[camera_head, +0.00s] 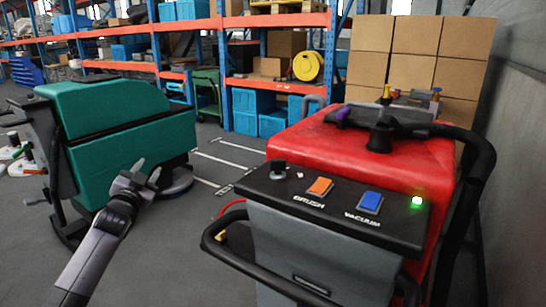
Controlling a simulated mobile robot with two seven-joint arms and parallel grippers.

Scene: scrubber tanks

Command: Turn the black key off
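The black key (278,167) stands upright at the left end of the dark control panel (335,228) on the red scrubber (330,150). A small green light (417,201) glows at the panel's right end. My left gripper (147,169) is open and empty. In the picture it is left of the key, well apart from it, in front of the green machine. My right gripper is not in view.
An orange BRUSH switch (320,187) and a blue VACUUM switch (370,202) sit right of the key. A black handlebar (262,270) curves around the panel. A green scrubber (115,140) stands at left. Shelves and cardboard boxes (415,40) are behind.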

